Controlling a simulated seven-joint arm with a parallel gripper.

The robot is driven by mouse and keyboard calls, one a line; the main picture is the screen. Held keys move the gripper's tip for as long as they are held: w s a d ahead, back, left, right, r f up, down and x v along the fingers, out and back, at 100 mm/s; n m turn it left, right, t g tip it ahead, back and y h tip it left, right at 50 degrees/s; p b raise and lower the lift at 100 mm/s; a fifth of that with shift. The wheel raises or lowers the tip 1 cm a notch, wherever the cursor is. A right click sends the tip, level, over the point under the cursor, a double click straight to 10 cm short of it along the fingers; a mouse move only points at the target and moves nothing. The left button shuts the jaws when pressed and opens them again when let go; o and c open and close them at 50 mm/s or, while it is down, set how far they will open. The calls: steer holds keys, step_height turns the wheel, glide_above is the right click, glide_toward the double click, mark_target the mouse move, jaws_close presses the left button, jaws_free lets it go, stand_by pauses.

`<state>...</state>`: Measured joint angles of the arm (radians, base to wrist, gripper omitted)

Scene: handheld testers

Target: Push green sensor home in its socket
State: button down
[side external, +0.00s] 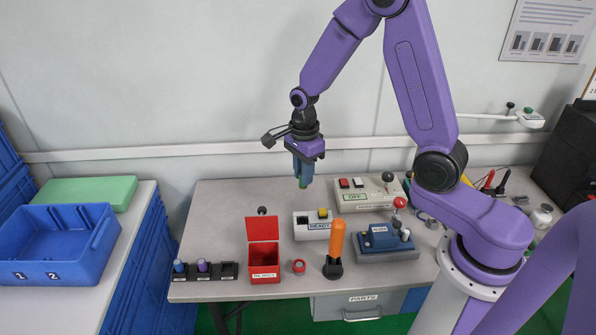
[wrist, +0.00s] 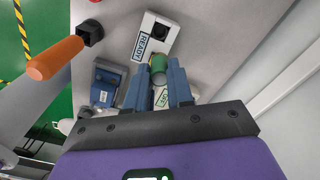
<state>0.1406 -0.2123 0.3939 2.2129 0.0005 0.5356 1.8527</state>
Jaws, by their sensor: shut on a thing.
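My gripper (side external: 303,182) is shut on the green sensor and holds it in the air above the table, well clear of the testers. The green sensor (wrist: 158,68) sits between the blue fingertips in the wrist view; only its tip shows in the side external view. The white tester with the READY label (side external: 312,230) stands on the table below my gripper. In the wrist view its dark square socket opening (wrist: 160,30) lies beyond the sensor, with nothing seen in it. The fingers and sensor hide part of this tester in the wrist view.
A black rack (side external: 226,271) with a blue and a purple sensor stands at front left. Beside it are an open red bin (side external: 264,276) and an upright orange handle (side external: 336,240). A blue tester (side external: 388,254) and a white tester labelled OFF (side external: 352,208) stand to the right.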

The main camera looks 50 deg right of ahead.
step_height(320, 180, down, 6)
steer(key=shift+f, duration=0.15)
stand_by(0.5)
steer(key=shift+f, duration=2.3)
steer(key=shift+f, duration=1.5)
steer(key=c, duration=0.9)
jaws_free()
step_height(320, 180, up, 18)
steer(key=shift+f, duration=0.25)
